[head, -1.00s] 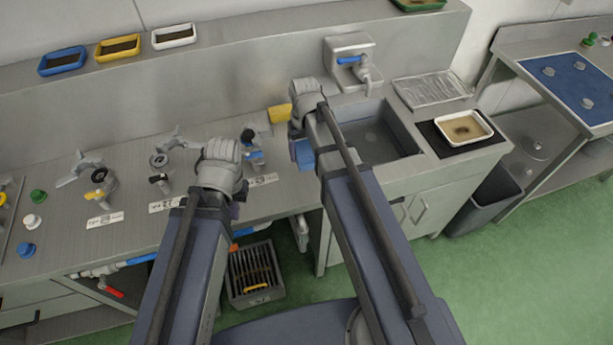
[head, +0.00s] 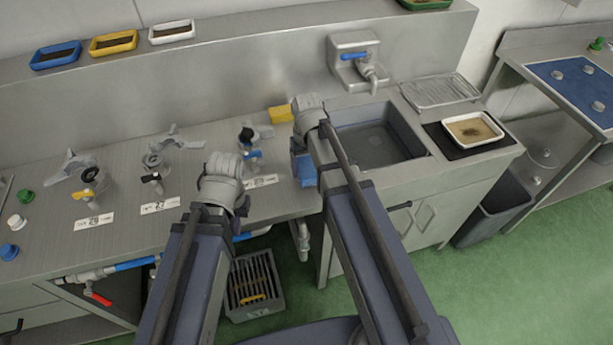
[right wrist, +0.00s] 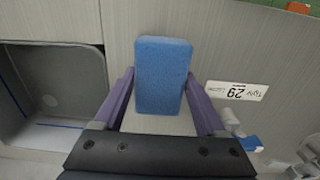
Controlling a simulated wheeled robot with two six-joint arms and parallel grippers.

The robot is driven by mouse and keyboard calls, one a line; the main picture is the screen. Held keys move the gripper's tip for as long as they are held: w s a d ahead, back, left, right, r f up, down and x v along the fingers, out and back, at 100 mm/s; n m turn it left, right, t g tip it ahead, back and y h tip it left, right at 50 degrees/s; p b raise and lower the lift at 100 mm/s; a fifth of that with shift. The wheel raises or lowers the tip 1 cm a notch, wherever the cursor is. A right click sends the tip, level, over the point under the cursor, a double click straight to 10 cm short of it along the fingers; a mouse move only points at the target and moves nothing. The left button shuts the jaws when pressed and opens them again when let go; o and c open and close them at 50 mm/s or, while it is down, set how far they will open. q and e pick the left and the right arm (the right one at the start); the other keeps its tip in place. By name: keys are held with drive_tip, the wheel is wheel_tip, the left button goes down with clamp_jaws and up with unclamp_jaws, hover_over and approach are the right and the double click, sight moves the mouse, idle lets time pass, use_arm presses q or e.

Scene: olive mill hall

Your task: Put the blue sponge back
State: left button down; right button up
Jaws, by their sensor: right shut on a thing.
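The blue sponge (head: 303,168) hangs below my right gripper (head: 303,158), beside the left front edge of the sink in the head view. In the right wrist view the sponge (right wrist: 163,75) stands between the two purple fingers of my right gripper (right wrist: 160,95), which is shut on it. A yellow sponge (head: 280,114) is on the counter just left of the sink (head: 378,143). My left gripper (head: 241,206) is over the front edge of the counter, left of the sponge. Its fingers are mostly hidden by its own wrist.
Valves with handles and number labels (head: 160,205) line the counter to the left. A tap (head: 365,70) rises behind the sink. A wire rack (head: 440,90) and a white tray (head: 473,130) lie to its right. A grey crate (head: 255,285) is under the counter.

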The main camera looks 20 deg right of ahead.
sight(307, 174)
wheel_tip(307, 174, down, 3)
drive_tip(key=shift+f+b, duration=0.1)
drive_tip(key=shift+b, duration=1.05)
drive_tip(key=o, duration=1.1)
drive_tip(key=shift+o, duration=0.2)
wheel_tip(307, 174, up, 12)
drive_tip(key=p, duration=1.2)
drive_tip(key=shift+r, duration=0.2)
